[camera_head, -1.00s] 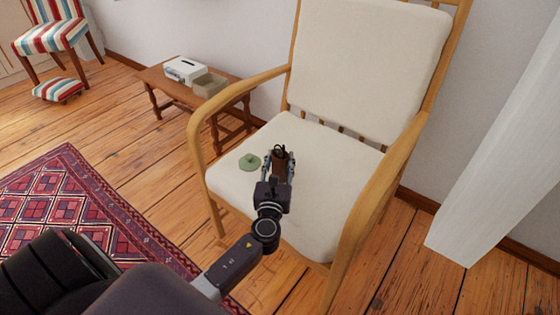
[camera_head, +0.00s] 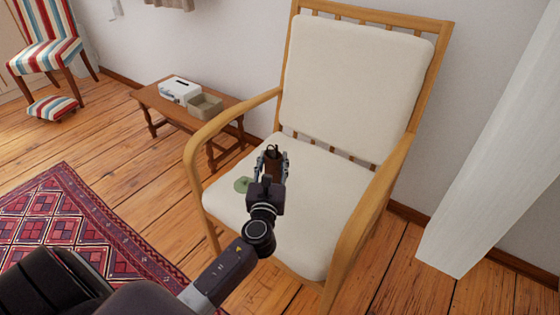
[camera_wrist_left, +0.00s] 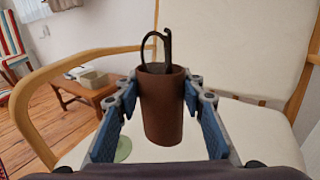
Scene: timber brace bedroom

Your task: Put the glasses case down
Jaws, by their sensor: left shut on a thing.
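The glasses case is a brown, open-topped upright cylinder (camera_wrist_left: 163,112) with a dark looped item (camera_wrist_left: 155,46) sticking out of its top. My left gripper (camera_head: 271,168) is shut around its sides. The case also shows in the head view (camera_head: 273,165), over the cream seat cushion (camera_head: 310,215) of a wooden armchair. I cannot tell whether its base touches the cushion. A flat green disc (camera_head: 242,184) lies on the cushion to the left, partly behind the gripper in the wrist view. My right gripper is not in view.
The wooden armrests (camera_head: 187,150) flank the seat, and the padded backrest (camera_head: 355,85) rises behind. A low wooden table (camera_head: 150,98) at the left holds a white box (camera_head: 180,90) and a beige open box (camera_head: 205,106). The right part of the cushion is clear.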

